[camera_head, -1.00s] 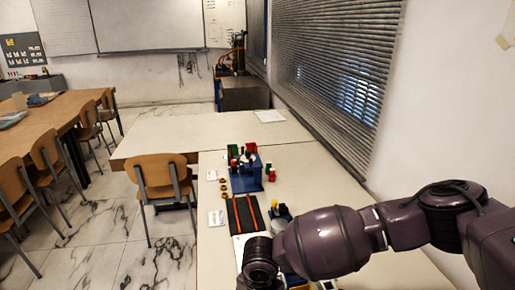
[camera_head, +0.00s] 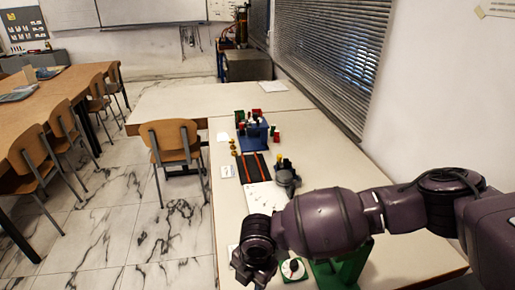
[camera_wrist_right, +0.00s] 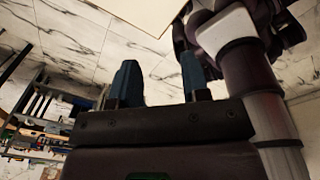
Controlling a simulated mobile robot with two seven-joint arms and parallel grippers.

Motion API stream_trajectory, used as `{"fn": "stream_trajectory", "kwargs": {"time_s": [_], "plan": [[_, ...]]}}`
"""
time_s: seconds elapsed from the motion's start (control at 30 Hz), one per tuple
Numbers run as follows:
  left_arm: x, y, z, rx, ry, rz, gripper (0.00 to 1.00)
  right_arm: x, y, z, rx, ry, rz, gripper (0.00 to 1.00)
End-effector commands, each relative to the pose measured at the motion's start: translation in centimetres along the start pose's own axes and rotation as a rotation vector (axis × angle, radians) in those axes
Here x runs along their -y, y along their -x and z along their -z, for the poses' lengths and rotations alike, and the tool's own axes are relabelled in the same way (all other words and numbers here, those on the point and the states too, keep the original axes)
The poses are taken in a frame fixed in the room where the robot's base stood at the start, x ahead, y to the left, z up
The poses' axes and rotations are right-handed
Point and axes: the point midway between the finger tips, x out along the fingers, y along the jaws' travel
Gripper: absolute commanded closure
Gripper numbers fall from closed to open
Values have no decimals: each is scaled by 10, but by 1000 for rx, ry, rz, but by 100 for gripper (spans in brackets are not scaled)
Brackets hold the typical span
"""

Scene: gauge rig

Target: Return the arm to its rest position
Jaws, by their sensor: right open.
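My right arm comes in from the right in the head view and reaches across the near part of the table. My right gripper (camera_head: 256,277) hangs at the table's near left edge, partly cut off by the bottom of the picture. In the right wrist view its two blue fingers (camera_wrist_right: 160,84) stand apart with nothing between them. My left gripper is not in view. Under and beside my right arm are a green stand (camera_head: 342,268) and a small round white dial with a dark knob (camera_head: 293,269), both partly covered by the arm.
The long table (camera_head: 335,155) holds a blue rig (camera_head: 253,136) with red and green blocks, a black mat with red strips (camera_head: 252,167), a white sheet (camera_head: 266,197) and a grey round part (camera_head: 286,182). A wooden chair (camera_head: 172,142) stands left. Blinds (camera_head: 335,50) line the right wall.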

Motion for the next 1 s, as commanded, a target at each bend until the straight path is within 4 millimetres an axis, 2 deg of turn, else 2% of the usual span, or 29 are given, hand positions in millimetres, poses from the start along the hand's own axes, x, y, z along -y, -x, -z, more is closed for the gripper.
{"fn": "stream_trajectory", "kwargs": {"time_s": [0.2, 0.4, 0.57, 0.77, 0.87, 1.0], "plan": [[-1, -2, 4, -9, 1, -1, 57, -13, -12, 38, -117, -92, -119, 58], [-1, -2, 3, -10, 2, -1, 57, -29, -16, 76, -268, -246, -273, 58], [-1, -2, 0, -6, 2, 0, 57, -43, -11, 93, -395, -422, -414, 58], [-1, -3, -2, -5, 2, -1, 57, -50, -2, 89, -526, -673, -578, 58], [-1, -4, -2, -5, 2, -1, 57, -47, 0, 79, -579, -809, -656, 58], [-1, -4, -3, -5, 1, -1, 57, -34, 0, 56, -630, -1010, -760, 58]]}}
